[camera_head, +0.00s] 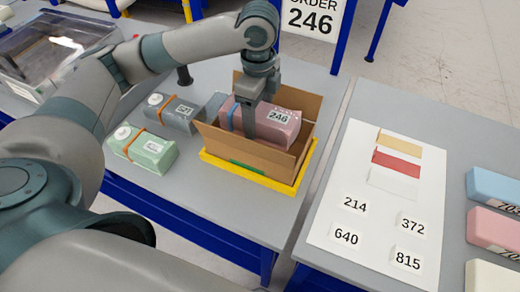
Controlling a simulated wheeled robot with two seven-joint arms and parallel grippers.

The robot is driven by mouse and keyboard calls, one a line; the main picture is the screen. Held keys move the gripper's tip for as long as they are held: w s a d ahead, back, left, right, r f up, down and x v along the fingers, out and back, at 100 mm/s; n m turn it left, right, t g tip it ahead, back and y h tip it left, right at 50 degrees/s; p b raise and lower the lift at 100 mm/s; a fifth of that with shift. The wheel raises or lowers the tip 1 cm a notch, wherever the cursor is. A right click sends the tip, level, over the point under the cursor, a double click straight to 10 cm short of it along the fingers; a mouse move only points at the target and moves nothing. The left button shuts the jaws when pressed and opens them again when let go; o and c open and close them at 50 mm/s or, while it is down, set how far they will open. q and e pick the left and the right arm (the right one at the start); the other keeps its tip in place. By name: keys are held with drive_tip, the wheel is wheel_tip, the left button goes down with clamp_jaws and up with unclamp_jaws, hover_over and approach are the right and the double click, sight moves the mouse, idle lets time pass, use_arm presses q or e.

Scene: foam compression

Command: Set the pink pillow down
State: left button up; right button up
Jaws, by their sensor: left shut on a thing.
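The pink pillow (283,128), with a white 246 label, lies in the open cardboard box (240,151) on the grey table. A blue band wraps its left end. My left gripper (250,118) points down into the box and is shut on the pillow near the band. The pillow's underside is hidden by the box wall, so I cannot tell whether it touches the box floor. My right gripper does not show.
The box stands in a yellow frame (291,191). A green pillow (146,148) and a grey pillow (174,114) lie to its left. A sheet (340,220) with colour strips and number labels, and several blocks such as a blue one (492,186), lie on the right table. An order sign (312,18) stands behind.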

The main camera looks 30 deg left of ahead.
use_arm(q)
drive_tip(key=shift+f+p, duration=0.65)
drive_tip(key=shift+f, duration=2.5)
drive_tip(key=shift+f+p, duration=0.45)
drive_tip(key=shift+f, duration=1.4)
drive_tip(key=shift+f, duration=0.1)
drive_tip(key=o, duration=1)
